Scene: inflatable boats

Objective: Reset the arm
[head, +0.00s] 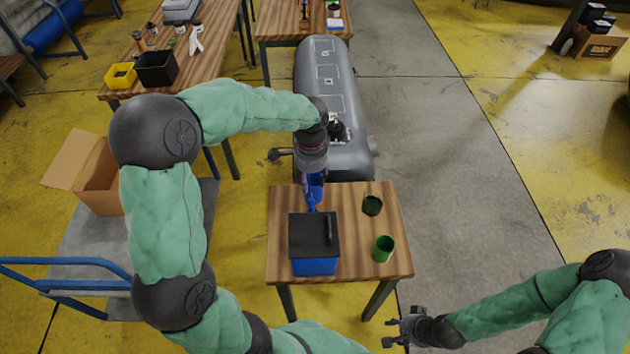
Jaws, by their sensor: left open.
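My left arm reaches over the small wooden table (392,262) from the left. My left gripper (313,180) points down near the table's back edge and is open; its fingers are hard to make out. A blue item (312,198) shows right below it, behind a blue box with a black lid (313,238). I cannot tell whether they touch. My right gripper (398,328) is low, beside the table's front right leg. Its fingers look spread and empty.
A green cup (383,249) and a dark green round container (372,205) stand on the table's right side. A grey inflatable boat tube (349,150) lies behind the table. A cardboard box (97,185) is at left. The grey floor at right is clear.

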